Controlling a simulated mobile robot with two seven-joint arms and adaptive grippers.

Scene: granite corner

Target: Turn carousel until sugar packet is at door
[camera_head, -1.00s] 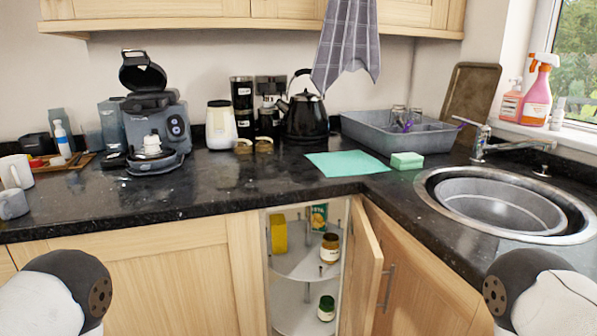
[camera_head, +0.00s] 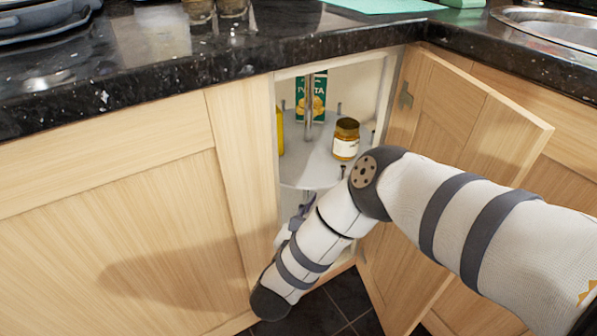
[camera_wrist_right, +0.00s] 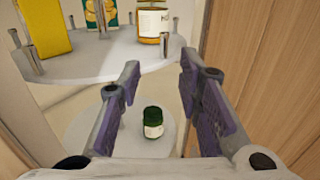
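The carousel's upper shelf (camera_head: 318,165) shows in the open corner cupboard, with short pegs along its rim; it also shows in the right wrist view (camera_wrist_right: 105,60). A yellow packet (camera_head: 280,131) stands at its left, partly hidden by the cupboard frame; it appears at upper left in the right wrist view (camera_wrist_right: 42,28). I cannot read a label on it. A green pasta packet (camera_head: 311,98) stands at the back, and a jar (camera_head: 346,139) at the right. My right gripper (camera_wrist_right: 159,68) is open and empty, reaching into the cupboard near the upper shelf's front rim. My left gripper is out of view.
The cupboard door (camera_head: 465,130) stands open to the right, beside my right arm. A green-lidded jar (camera_wrist_right: 153,122) stands on the lower shelf (camera_wrist_right: 100,135), below and between my right fingers. The granite worktop (camera_head: 200,65) overhangs the cupboard.

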